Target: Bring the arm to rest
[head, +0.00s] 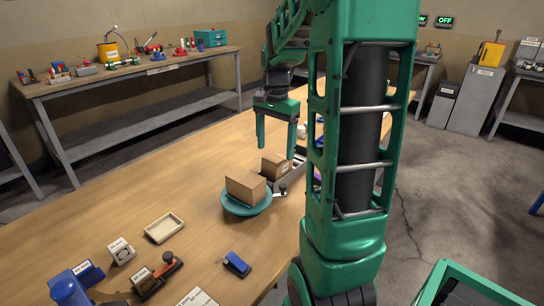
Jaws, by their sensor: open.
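My green arm rises in front of the wooden table (190,185) in the head view and hides part of its right side. My gripper (276,148) hangs over the far part of the table with its two fingers pointing down. The fingers are wide apart, with nothing seen between them. A cardboard box (245,186) sits on a round teal plate (234,208) below and nearer than the gripper. A second cardboard box (273,166) stands just behind it, close below the gripper in the picture; I cannot tell the gap.
A cream tray (164,228), a blue block-like item (237,265), a white box (121,251) and a dark tool with a red handle (160,276) lie on the near table. A workbench (140,80) stands at the back left. The table's left middle is clear.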

